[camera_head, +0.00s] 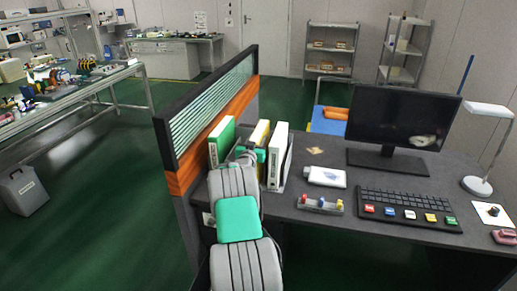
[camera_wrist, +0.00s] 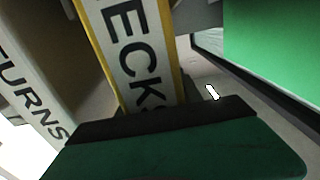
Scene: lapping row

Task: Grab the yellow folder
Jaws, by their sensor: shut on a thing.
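The yellow folder (camera_head: 261,131) stands upright between other folders at the left end of the desk. In the wrist view the yellow folder (camera_wrist: 136,50) shows its white spine label with the letters "ECKS" and yellow edges, somewhat tilted in the picture. My gripper (camera_head: 248,154) is at the folder's front and shut on it. My arm hides the lower part of the folder in the head view. In the wrist view a dark green part of my gripper fills the bottom and covers the spine's lower end.
A green folder (camera_head: 222,138) stands to the left and a white folder (camera_head: 277,157) close on the right. A divider panel (camera_head: 212,107) rises behind on the left.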

